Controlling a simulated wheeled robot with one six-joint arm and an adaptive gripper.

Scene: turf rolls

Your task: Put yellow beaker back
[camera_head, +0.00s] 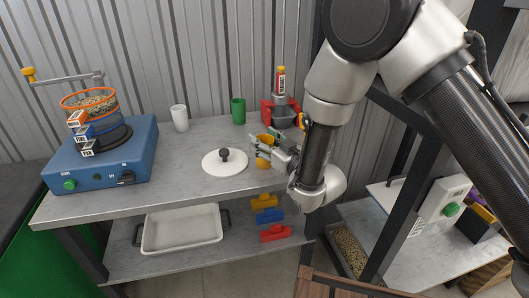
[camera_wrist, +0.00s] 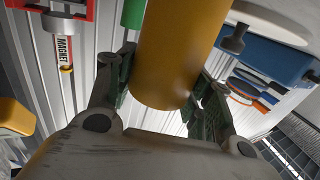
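The yellow beaker (camera_head: 262,161) is near the front right of the grey bench top, right of the white round plate. My gripper (camera_head: 268,147) reaches it from the right, with its fingers around its sides. In the wrist view the yellow beaker (camera_wrist: 170,55) fills the space between the two dark fingertips of my gripper (camera_wrist: 163,92), which lie against it on both sides. The beaker looks upright; I cannot tell whether its base touches the bench. A green beaker (camera_head: 238,111) and a white beaker (camera_head: 180,118) stand at the back of the bench.
The white plate with a black knob (camera_head: 224,165) lies close left of the beaker. A red holder (camera_head: 281,112) stands behind it. A blue sieve machine (camera_head: 105,160) stands at left. The lower shelf holds a white tray (camera_head: 181,229) and coloured scoops (camera_head: 267,216).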

